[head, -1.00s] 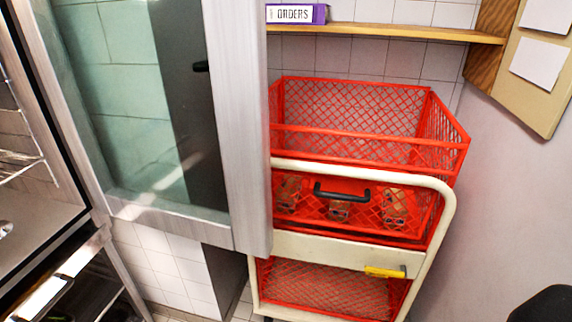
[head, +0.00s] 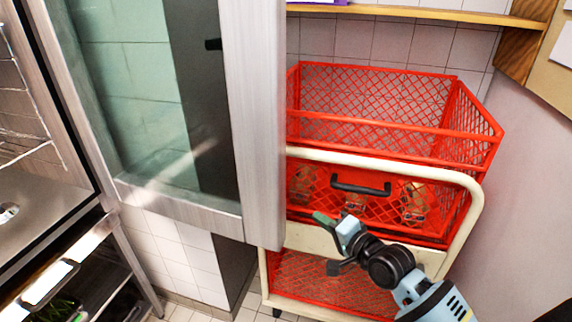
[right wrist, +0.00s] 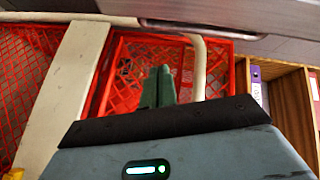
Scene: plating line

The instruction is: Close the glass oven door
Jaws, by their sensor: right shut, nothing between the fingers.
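The glass oven door (head: 262,130) stands open in the head view, with a broad metal frame around a greenish pane (head: 130,110). A small dark handle part shows through the glass. The oven (head: 45,195) lies at the left edge, its racks partly in view. My right gripper (head: 322,218) comes in from the lower right, right of the door's lower corner and in front of the trolley. Its green fingers are together and empty, as the right wrist view also shows (right wrist: 158,88). I see no contact with the door. My left gripper is out of view.
A cream trolley (head: 468,185) holding red crates (head: 470,115) stands right of the door, close to its free edge. A wooden shelf (head: 430,12) runs above it. A wall is at the right. Below the oven is an open compartment with a dark tray.

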